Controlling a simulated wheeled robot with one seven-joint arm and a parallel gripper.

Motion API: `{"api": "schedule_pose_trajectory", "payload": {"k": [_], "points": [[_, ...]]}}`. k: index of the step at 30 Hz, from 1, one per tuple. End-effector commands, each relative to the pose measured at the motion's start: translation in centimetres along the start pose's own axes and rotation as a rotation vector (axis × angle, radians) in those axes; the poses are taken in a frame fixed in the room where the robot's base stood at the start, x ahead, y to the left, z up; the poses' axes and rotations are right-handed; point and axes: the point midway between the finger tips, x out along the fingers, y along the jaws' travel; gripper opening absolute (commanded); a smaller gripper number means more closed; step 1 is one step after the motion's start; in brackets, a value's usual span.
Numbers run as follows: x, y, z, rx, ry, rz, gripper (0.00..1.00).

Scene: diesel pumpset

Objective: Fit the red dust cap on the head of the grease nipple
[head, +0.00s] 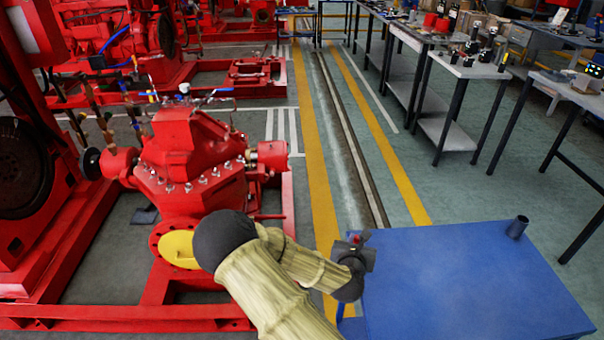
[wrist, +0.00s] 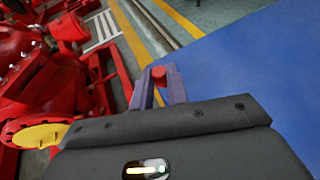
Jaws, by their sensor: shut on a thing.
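My gripper (head: 357,241) is held in the air beside the left edge of the blue table. In the wrist view my gripper (wrist: 158,80) has its two grey-purple fingers shut on the small red dust cap (wrist: 158,72), which sits between the tips. The cap also shows as a small red spot in the head view (head: 357,238). The red pump (head: 195,150) stands to the left of my gripper, apart from it. I cannot make out the grease nipple; it is too small or hidden in both views.
The blue table (head: 470,285) has a dark cup (head: 517,227) near its far right corner and is otherwise bare. The red base frame (head: 120,318) runs along the floor under the pump. Workbenches (head: 465,70) stand at the upper right. A clear floor lane with yellow lines lies between.

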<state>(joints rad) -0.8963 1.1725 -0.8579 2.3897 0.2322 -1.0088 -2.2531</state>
Motion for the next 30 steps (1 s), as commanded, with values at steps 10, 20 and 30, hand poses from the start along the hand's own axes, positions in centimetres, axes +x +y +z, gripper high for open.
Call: {"api": "schedule_pose_trajectory", "payload": {"k": [10, 20, 30], "points": [[-1.2, 0.3, -0.4, -0.057, -0.017, 0.085, 0.0], [-4.2, -1.1, -3.1, -0.1, -0.01, 0.205, 0.0], [-6.2, -2.6, -5.2, -0.11, 0.003, 0.269, 0.0]]}}
